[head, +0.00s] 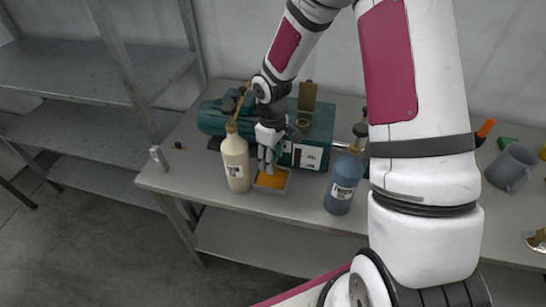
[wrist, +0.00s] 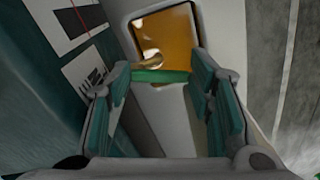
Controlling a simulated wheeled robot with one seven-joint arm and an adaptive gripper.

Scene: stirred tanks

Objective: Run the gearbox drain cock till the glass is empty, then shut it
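The green gearbox (head: 314,122) lies on the bench against the wall. My gripper (head: 268,160) points down at its front, above a small pale tray (head: 272,190) holding orange-brown liquid. In the wrist view the tray's liquid (wrist: 165,32) shows beyond my fingertips. A green lever (wrist: 162,76), apparently the drain cock's handle, lies crosswise between the fingertips of my gripper (wrist: 160,80), with a brassy piece (wrist: 152,60) just beyond it. My fingers stand apart; whether they touch the lever's ends is unclear. I cannot make out the sight glass or whether liquid is running.
A cream bottle (head: 236,160) stands close left of my gripper, and a blue bottle (head: 342,184) stands to its right. A grey mug (head: 511,168) is at the bench's right. Metal shelves (head: 75,75) stand at the left. The bench's front left is clear.

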